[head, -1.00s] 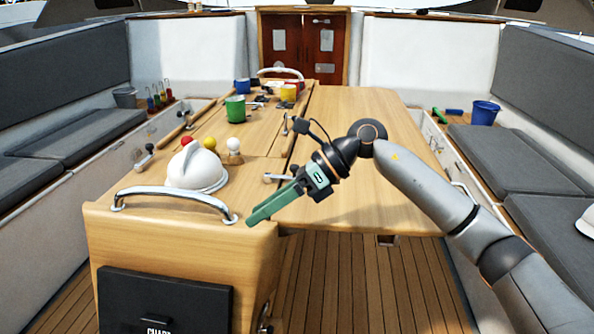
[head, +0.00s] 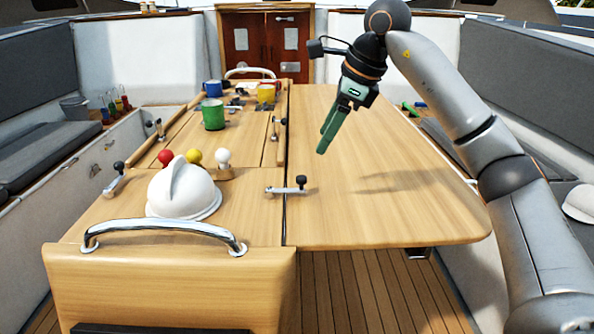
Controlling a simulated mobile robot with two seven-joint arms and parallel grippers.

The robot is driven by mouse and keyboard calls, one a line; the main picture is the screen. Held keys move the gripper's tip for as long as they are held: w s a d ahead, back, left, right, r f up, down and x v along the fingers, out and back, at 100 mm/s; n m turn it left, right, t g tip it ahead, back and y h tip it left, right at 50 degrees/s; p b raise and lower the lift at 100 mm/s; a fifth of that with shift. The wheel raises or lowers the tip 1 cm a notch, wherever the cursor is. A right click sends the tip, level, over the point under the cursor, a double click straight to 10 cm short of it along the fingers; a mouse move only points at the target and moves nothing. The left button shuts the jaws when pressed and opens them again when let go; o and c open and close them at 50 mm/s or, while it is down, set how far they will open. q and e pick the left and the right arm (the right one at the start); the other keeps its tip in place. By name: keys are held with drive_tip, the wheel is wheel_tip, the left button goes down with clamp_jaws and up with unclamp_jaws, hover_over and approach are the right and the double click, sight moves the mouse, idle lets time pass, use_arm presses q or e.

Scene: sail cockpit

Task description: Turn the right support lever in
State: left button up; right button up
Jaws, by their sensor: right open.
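The right table leaf (head: 400,215) is up and level with the centre table. A metal lever with a black knob (head: 288,188) lies across the seam on its near part, its knob end over the leaf. A second similar lever (head: 275,127) sits farther back along the seam. A small dark part (head: 418,253) shows under the leaf's front edge; I cannot tell which of these is the right support lever. My right gripper (head: 325,141) is open and empty above the leaf, beyond the near lever, touching nothing. My left gripper is out of view.
A white domed compass (head: 183,192) and a chrome rail (head: 165,228) stand at the table's near end. Red, yellow and white balls (head: 223,157) sit behind the compass. Green (head: 213,115), blue and yellow mugs stand farther back. The right leaf's top is clear.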

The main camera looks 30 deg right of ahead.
sight(304, 176)
drive_tip(key=b+x, duration=0.1)
drive_tip(key=x, duration=1)
drive_tip(key=shift+f, duration=0.2)
clamp_jaws()
idle(1.0)
